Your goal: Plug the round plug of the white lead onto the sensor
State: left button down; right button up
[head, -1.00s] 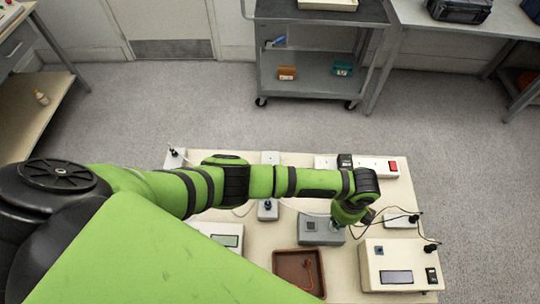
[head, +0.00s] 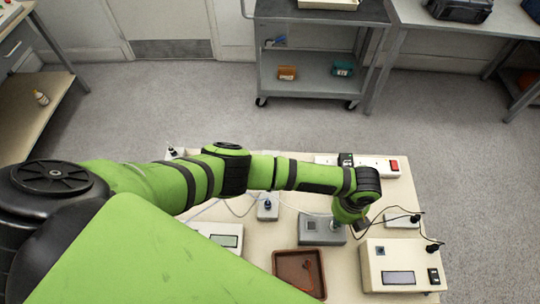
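My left arm crosses the bench from the left. Its gripper (head: 337,221) points down at the right part of a grey box (head: 320,236). The fingers are small and dark, and I cannot tell whether they are open or shut. A thin white lead (head: 300,209) runs across the bench to the gripper. Its round plug is not clearly visible; the gripper hides that spot. I cannot make out the sensor for certain; it may be hidden at the grey box under the gripper. My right gripper is not in view.
A brown tray (head: 277,270) lies in front of the grey box. A cream instrument (head: 372,257) with black leads stands to the right. A power strip (head: 372,164) lies at the back.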

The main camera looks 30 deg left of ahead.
pick_arm(q)
jog(key=shift+m, duration=0.5)
jog(key=shift+m, duration=0.3)
jog(key=shift+m+b, duration=0.6)
jog(key=shift+m, duration=1.1)
jog(key=c, duration=1.1)
grip_release()
jog(key=shift+o, duration=0.2)
jog(key=shift+r, duration=0.1)
